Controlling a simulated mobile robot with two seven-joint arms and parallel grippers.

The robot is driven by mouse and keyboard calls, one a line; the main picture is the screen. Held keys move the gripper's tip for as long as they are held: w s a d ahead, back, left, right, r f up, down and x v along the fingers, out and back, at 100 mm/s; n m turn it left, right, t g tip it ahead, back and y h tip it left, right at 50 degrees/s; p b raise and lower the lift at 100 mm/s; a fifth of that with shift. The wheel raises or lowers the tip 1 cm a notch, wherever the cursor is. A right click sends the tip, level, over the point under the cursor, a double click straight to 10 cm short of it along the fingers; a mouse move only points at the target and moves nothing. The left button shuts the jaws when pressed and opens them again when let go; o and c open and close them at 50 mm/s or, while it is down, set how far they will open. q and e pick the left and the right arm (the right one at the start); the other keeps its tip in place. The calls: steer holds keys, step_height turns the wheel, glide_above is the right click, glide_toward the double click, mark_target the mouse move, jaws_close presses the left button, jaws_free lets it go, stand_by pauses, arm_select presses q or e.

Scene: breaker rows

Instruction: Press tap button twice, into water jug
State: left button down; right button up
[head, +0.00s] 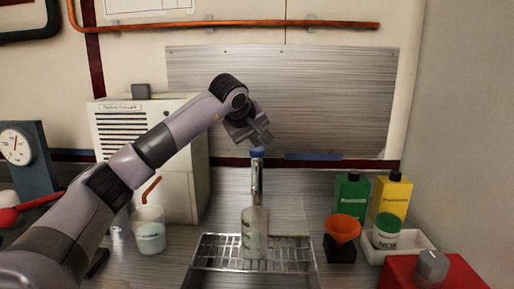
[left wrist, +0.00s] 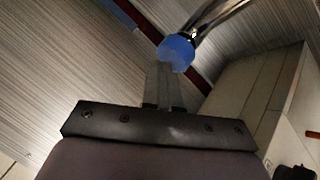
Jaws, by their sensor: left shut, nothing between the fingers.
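The tap (head: 257,180) is a shiny metal post with a round blue button (head: 257,152) on top. The button also shows in the left wrist view (left wrist: 176,53), just beyond the fingertips. A clear jug (head: 255,235) stands upright on the wire drip rack, below and in front of the tap; its water level is hard to make out. My left gripper (head: 263,139) is shut and empty, right above the button; I cannot tell whether it touches. Its closed fingers show in the left wrist view (left wrist: 163,82). My right gripper is not in view.
The wire rack (head: 215,262) sits at the front middle. To the left are a beaker of whitish liquid (head: 149,235) and a beige chiller box (head: 183,190). To the right are an orange funnel (head: 343,228), a green bottle (head: 351,195), a yellow bottle (head: 392,195) and a white tray (head: 424,240).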

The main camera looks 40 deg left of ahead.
mark_target(255, 150)
arm_select(q)
steer(key=shift+f, duration=0.5)
steer(key=shift+r, duration=0.1)
stand_by(0.3)
steer(key=shift+r+p, duration=1.3)
steer(key=shift+p, duration=0.1)
step_height(255, 150, up, 5)
steer(key=p, duration=0.5)
steer(key=shift+f, duration=0.1)
